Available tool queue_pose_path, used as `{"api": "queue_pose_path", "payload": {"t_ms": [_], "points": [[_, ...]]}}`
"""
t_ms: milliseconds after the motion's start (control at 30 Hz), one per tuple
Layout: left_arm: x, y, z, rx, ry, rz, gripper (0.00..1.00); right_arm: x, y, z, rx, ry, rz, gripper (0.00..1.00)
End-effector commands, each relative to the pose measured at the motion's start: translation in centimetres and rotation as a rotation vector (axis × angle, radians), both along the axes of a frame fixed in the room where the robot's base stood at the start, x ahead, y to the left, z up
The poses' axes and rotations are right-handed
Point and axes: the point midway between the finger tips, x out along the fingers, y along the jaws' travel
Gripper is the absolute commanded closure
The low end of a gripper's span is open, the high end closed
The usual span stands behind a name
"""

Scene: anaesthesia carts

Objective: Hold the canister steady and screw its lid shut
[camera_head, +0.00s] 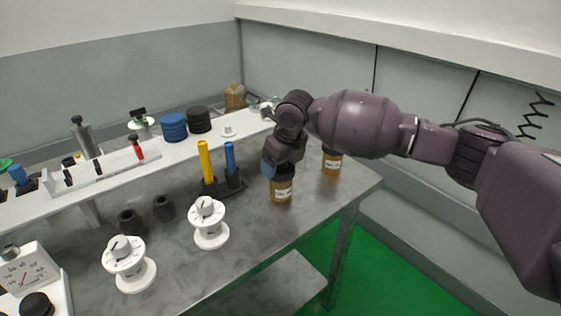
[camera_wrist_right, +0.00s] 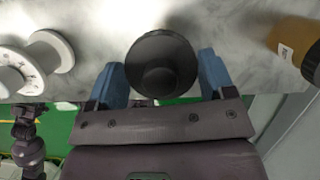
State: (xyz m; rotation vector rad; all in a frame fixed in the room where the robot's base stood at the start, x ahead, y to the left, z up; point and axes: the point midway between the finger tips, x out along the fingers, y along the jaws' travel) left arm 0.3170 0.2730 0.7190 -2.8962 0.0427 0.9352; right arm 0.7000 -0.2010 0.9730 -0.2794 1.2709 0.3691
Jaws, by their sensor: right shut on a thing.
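An amber-brown canister (camera_head: 281,192) with a white label stands upright near the right end of the grey metal table in the head view. My right gripper (camera_head: 282,170) comes down over its top and hides the lid there. In the right wrist view the round black lid (camera_wrist_right: 160,64) sits between the two blue fingers of my right gripper (camera_wrist_right: 163,78), which is shut on it. I cannot tell from these views how far the lid is turned. My left gripper shows in neither view.
A second amber jar (camera_head: 331,163) stands just right of the canister. A yellow and a blue cylinder (camera_head: 229,160) stand in a black holder to its left, with white dials (camera_head: 209,222) nearer. A raised white shelf (camera_head: 110,165) runs behind. The table's right edge is close.

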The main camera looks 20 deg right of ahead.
Motion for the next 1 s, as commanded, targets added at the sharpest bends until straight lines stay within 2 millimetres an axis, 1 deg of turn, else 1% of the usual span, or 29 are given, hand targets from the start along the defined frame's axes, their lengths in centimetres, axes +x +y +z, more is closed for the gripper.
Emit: {"api": "queue_pose_path", "payload": {"t_ms": [433, 467, 500, 600, 867, 1000], "points": [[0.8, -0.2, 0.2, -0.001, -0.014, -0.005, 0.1, 0.0, 0.0, -0.6, 0.0, 0.0, 0.0, 0.47], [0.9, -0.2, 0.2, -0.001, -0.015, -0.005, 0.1, 0.0, 0.0, -0.5, 0.0, 0.0, 0.0, 0.2], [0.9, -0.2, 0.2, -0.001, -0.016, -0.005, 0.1, 0.0, 0.0, -0.5, 0.0, 0.0, 0.0, 0.14], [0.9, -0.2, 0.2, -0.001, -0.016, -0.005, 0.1, 0.0, 0.0, -0.5, 0.0, 0.0, 0.0, 0.0], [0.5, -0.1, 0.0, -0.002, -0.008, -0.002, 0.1, 0.0, 0.0, -0.5, 0.0, 0.0, 0.0, 0.0], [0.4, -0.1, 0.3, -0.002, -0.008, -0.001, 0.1, -0.3, -0.1, 0.8, -0.001, -0.004, 0.0, 0.0]]}}
